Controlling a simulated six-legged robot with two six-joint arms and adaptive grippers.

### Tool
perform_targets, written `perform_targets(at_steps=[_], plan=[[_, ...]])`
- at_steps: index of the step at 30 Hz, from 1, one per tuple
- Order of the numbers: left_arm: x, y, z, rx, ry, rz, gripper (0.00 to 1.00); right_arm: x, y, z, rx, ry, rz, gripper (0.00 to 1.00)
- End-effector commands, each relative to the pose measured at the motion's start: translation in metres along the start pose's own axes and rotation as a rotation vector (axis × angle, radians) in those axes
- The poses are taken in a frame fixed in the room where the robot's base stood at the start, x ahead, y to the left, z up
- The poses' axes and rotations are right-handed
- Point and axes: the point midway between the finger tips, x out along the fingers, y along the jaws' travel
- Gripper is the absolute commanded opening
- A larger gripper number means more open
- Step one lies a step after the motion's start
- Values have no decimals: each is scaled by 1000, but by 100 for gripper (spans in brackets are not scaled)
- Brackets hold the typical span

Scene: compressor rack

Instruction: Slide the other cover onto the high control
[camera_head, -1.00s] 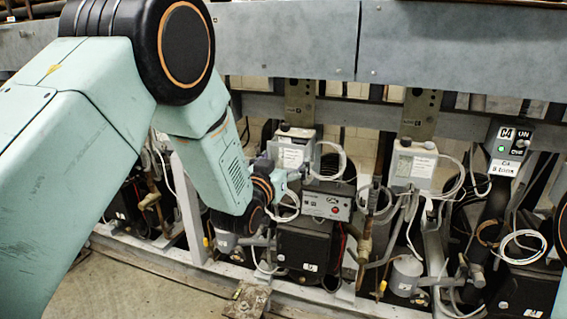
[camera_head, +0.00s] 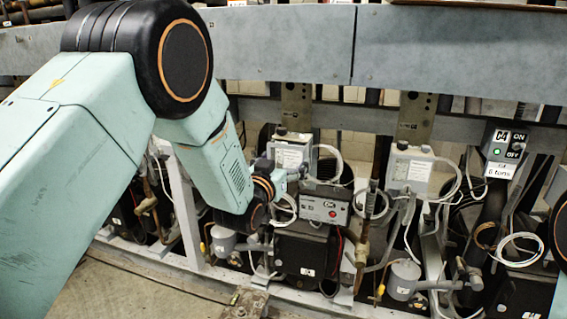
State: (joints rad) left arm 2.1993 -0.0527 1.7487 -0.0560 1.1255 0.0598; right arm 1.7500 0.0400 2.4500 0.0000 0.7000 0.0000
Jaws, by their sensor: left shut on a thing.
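A grey control box (camera_head: 290,153) with a white label hangs on the rack in the middle of the view. A second similar grey box (camera_head: 409,170) hangs to its right. My left gripper (camera_head: 297,174), coming in from the left, is at the lower front of the first box. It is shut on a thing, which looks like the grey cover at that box. Its fingers are small and partly hidden by my wrist, so I cannot tell whether the cover is fully seated. My right gripper is out of view.
A grey panel with a red button (camera_head: 323,208) sits just below my left gripper. Loose grey cables (camera_head: 335,165) loop close to the boxes. A beam (camera_head: 290,45) runs above. Bare floor (camera_head: 140,290) lies below.

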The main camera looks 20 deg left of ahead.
Motion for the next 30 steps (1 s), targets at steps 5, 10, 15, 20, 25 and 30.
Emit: perform_targets(at_steps=[5, 10, 15, 20, 25, 30], plan=[[0, 0, -1, 0, 2, 0, 55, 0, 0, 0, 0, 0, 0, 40], [4, 0, -1, 0, 3, 0, 55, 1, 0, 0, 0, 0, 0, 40], [8, -1, 0, 0, 2, 0, 55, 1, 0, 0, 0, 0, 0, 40], [12, -1, -1, 0, 2, 0, 55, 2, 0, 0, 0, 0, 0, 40], [17, -1, -1, 0, 3, 0, 55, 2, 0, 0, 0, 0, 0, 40], [21, -2, 0, 0, 2, 0, 55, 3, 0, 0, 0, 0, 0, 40]])
